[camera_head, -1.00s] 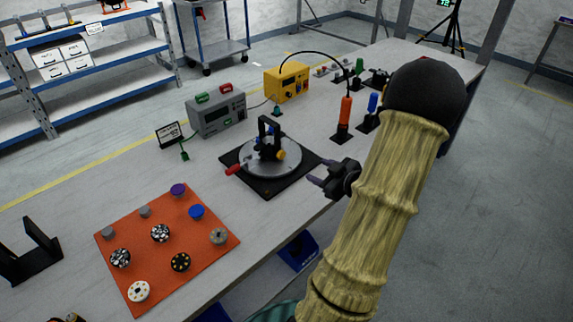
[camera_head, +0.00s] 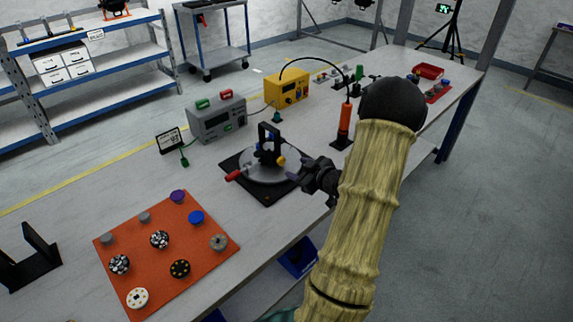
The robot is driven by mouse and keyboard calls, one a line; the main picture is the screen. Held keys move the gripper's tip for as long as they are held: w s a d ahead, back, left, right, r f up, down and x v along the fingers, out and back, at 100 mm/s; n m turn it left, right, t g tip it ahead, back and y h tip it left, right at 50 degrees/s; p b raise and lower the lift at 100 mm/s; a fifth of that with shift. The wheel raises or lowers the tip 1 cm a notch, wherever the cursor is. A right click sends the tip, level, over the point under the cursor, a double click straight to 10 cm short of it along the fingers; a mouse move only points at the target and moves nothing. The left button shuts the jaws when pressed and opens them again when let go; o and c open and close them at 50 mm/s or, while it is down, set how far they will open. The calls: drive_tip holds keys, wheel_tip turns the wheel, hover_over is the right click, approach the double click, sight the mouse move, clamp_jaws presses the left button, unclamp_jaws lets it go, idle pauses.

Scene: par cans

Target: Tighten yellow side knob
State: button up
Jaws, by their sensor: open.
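A black bracket (camera_head: 264,140) stands upright on a round grey plate (camera_head: 258,173) over a black square base on the bench. The yellow side knob (camera_head: 281,161) sits on the bracket's right side, low down. A red handle (camera_head: 234,175) sticks out from the plate's left. My gripper (camera_head: 297,168) is at the plate's right edge, just right of the yellow knob. Its jaws are open and face left towards the knob. Whether a finger touches the knob cannot be told. My arm hides the bench to the right.
An orange mat (camera_head: 140,218) with several round parts lies at the front left. A grey box (camera_head: 216,122), a yellow box (camera_head: 287,90) and an orange-handled tool (camera_head: 345,120) stand behind the plate. A small sign (camera_head: 170,140) stands at left.

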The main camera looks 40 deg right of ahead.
sight(283, 162)
drive_tip(key=x, duration=0.7)
drive_tip(key=shift+w, duration=0.1)
drive_tip(key=c, duration=1)
